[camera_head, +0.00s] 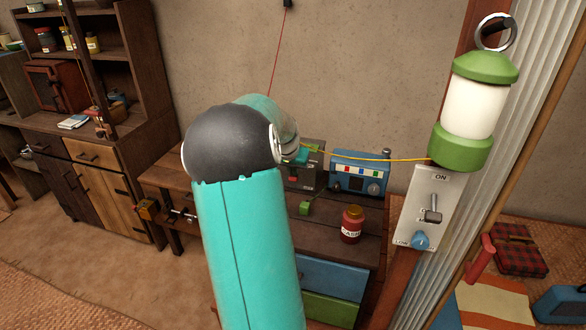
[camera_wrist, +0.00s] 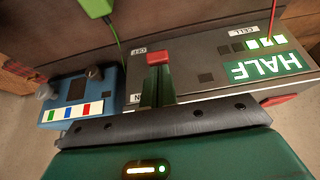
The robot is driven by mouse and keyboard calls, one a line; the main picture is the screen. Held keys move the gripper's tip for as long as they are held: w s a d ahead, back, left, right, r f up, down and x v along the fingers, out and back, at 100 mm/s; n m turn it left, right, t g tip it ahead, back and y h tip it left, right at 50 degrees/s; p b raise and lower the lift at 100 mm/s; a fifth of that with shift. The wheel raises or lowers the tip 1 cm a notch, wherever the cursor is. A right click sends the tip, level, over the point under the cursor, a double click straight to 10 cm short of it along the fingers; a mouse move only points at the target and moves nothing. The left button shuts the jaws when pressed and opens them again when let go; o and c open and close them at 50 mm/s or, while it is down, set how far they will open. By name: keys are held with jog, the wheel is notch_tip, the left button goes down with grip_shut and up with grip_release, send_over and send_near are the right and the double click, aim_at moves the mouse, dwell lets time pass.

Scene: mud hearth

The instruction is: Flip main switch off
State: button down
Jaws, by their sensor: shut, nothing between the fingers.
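A grey box (camera_wrist: 205,68) fills the upper middle of the wrist view, with a green "HALF" label that reads upside down. A red switch handle (camera_wrist: 158,58) is on it, beside the printed "OFF"; a partly covered mark ending in "N" is nearer me. My gripper (camera_wrist: 162,80) is shut, its dark fingers close together just below the red handle in the picture. I cannot tell whether they touch it. In the head view the box (camera_head: 307,181) stands on the dark wooden bench, partly hidden by my arm.
A blue device (camera_head: 358,172) stands right of the box. A red jar (camera_head: 351,224) and a green block (camera_head: 305,208) are on the bench (camera_head: 325,225). A yellow cable (camera_head: 375,158) runs toward the lantern (camera_head: 470,100). A post panel (camera_head: 428,205) carries a separate toggle marked "ON".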

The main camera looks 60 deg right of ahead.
jog(key=shift+h, duration=0.9)
jog(key=shift+s+a+f, duration=0.1)
jog(key=shift+a+f, duration=0.3)
jog(key=shift+f, duration=0.25)
jog(key=shift+s+a+f, duration=0.1)
jog(key=shift+a+f, duration=0.35)
jog(key=shift+f, duration=0.25)
jog(key=shift+a+f, duration=0.4)
jog(key=shift+f, duration=0.25)
jog(key=shift+r, duration=0.85)
